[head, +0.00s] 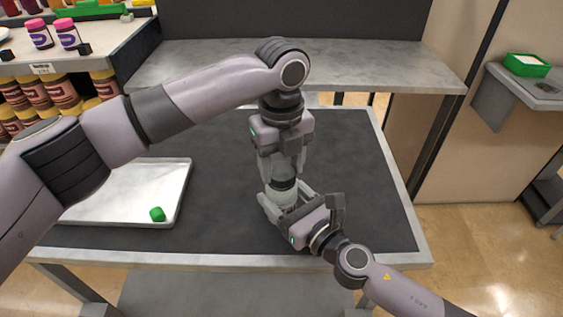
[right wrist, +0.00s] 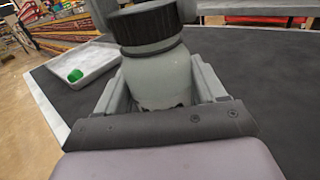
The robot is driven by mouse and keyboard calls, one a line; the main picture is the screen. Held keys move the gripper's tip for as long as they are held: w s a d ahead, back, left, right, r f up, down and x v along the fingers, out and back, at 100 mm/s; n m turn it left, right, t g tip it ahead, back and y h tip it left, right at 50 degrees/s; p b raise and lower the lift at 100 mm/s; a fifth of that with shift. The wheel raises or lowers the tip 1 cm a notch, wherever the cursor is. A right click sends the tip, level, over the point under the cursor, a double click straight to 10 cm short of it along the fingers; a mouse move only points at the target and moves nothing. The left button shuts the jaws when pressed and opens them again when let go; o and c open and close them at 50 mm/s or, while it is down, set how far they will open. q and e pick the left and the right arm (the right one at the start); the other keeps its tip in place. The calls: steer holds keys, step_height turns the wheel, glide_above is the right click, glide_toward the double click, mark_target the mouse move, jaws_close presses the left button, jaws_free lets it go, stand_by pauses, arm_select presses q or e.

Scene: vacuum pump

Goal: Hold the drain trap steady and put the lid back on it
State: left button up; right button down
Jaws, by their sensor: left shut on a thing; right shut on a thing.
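The drain trap is a pale, translucent jar (head: 284,198) standing near the middle of the dark table mat. My right gripper (head: 288,207) is shut around its body from the front right; the jar also shows between the fingers in the right wrist view (right wrist: 158,76). The black lid (head: 284,184) is at the top of the jar, and in the right wrist view the lid (right wrist: 150,22) looks slightly tilted against the picture. My left gripper (head: 285,176) points down from above and is shut on the lid. I cannot tell whether the lid is fully seated.
A grey raised shelf (head: 300,68) runs along the back. A shelf with jars (head: 40,92) stands at the left. The mat's right side is clear.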

arm_select(q)
steer(key=m, duration=0.7)
steer(key=shift+m, duration=0.4)
steer(key=m, duration=0.6)
steer(key=shift+d+r, duration=0.1)
steer(key=shift+m, duration=1.1)
steer(key=o, duration=1)
